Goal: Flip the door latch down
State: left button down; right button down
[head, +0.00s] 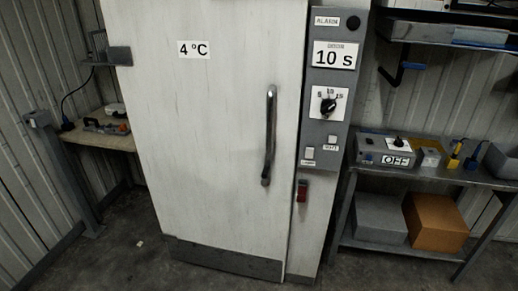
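A tall white door (215,120) marked 4 °C fills the middle of the head view and looks closed. A dark vertical bar handle (270,135) is on its right side. A small red part (302,191) sits on the frame just right of the door's edge, below the control panel. It may be the door latch, but it is too small to tell its position surely. Neither of my grippers is in view.
A grey control panel (327,130) reads ALARM and 10 s and has a black dial (328,106). A metal bench (440,174) at the right holds a box reading OFF (397,161), with two boxes below. A small wooden table (100,140) stands at the left. The floor before the door looks mostly clear.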

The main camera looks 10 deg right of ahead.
aim_at(264, 181)
jog(key=i+j, duration=0.35)
jog(key=i, duration=0.15)
jog(key=i+j+z, duration=0.15)
jog(key=i+j, duration=0.2)
jog(key=i, duration=0.15)
